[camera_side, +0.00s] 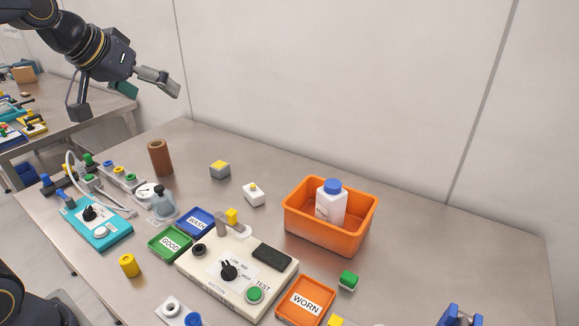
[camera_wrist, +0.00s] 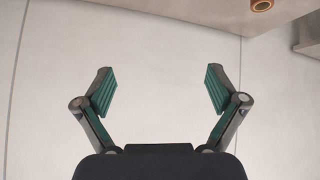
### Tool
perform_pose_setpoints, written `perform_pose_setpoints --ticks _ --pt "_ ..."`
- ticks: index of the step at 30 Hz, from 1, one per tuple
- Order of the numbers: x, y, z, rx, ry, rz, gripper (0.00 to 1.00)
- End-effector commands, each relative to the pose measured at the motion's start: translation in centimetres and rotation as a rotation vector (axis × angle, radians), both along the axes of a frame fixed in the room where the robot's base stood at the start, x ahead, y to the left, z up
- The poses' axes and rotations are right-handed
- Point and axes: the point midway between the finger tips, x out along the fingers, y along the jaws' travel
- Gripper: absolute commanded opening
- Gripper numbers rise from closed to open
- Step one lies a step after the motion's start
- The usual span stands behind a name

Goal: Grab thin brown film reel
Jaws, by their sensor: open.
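A tall brown cylinder (camera_side: 160,158) stands upright near the back left of the grey table in the side view. It is the only brown thing on the table, and I cannot tell whether it is the film reel. A brown round end with a dark centre (camera_wrist: 262,5) shows at the top right edge of the wrist view, partly cut off. My gripper (camera_side: 150,90) is high above the table's back left, above the cylinder and apart from it. In the wrist view my gripper (camera_wrist: 159,82) has its two green-padded fingers wide apart, with nothing between them.
An orange bin (camera_side: 297,226) holds a white bottle with a blue cap (camera_side: 331,202). A cream test box (camera_side: 205,268), small trays and a teal device (camera_side: 118,229) crowd the front. A grey-yellow block (camera_side: 220,169) sits right of the cylinder. A pale wall stands behind.

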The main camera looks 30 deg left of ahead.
Motion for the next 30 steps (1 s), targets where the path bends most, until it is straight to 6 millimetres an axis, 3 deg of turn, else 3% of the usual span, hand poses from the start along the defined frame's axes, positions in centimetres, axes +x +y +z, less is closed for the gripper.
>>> perform_pose_setpoints --ticks 1,3,6,9,12,16,20,30 --pt "2.7 2.6 -0.2 -0.007 0.001 0.065 0.95" --pt "6.1 6.4 -0.8 -0.008 -0.002 0.148 0.95" --pt "10.0 12.5 -3.1 -0.001 0.011 0.266 0.95" --pt "12.2 18.3 -6.8 0.011 0.049 0.363 0.95" --pt "12.6 22.8 -11.0 0.019 0.106 0.433 0.95" --pt "11.7 25.9 -15.7 0.014 0.185 0.487 0.95" --pt "10.8 27.1 -18.1 0.004 0.225 0.510 0.95" --pt "13.4 29.9 -24.2 0.003 0.228 0.511 0.95"
